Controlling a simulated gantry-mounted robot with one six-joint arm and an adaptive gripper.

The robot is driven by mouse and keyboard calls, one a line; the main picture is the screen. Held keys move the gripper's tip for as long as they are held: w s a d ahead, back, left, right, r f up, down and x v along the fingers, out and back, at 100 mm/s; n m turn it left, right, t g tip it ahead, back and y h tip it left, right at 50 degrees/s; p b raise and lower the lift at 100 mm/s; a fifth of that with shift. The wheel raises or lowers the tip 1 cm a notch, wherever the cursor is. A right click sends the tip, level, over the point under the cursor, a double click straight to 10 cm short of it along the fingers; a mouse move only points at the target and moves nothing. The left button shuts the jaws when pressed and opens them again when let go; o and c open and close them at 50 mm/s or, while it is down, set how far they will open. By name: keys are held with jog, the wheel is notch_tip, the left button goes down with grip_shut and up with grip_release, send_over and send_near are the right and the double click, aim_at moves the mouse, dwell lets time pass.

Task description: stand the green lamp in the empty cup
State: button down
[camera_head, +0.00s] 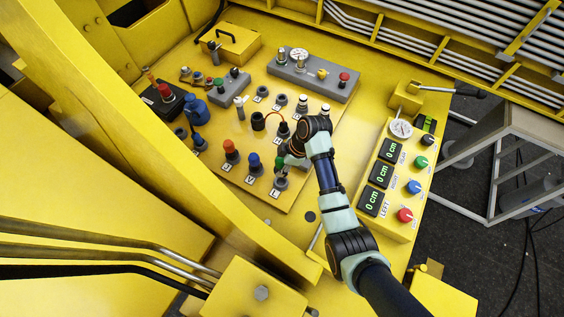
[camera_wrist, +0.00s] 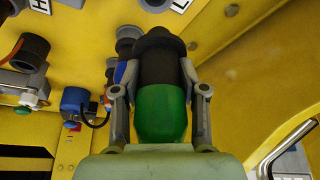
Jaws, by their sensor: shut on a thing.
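My gripper (camera_wrist: 152,82) is shut on the green lamp (camera_wrist: 160,112), one finger on each side of its body. In the wrist view the lamp has a rounded green end towards the camera and a black body with a wider black rim at the far end. In the head view only a bit of the green lamp (camera_head: 279,163) shows beside my gripper (camera_head: 288,162). A grey cup (camera_head: 281,184), which looks empty, is on the yellow panel just below the gripper in that view. I cannot tell whether the lamp touches the panel or any cup.
A blue lamp (camera_head: 253,161) and an orange-red lamp (camera_head: 231,151) stand in a row left of the gripper. A black cup (camera_head: 258,121) and several grey cups lie farther back. A box with displays and knobs (camera_head: 405,215) stands to the right of my arm.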

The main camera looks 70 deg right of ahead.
jog(key=shift+w+d+f, duration=0.1)
jog(key=shift+w+d, duration=0.05)
jog(key=shift+w, duration=0.1)
jog(key=shift+f+b, duration=0.25)
jog(key=shift+b, duration=0.15)
notch_tip(320, 180, down, 6)
jog(key=b, duration=0.5)
jog(key=shift+b, duration=0.4)
jog(key=shift+f+b, duration=0.7)
jog(key=shift+f, duration=0.6)
jog(key=c, duration=0.5)
grip_release()
jog(key=shift+c, duration=0.2)
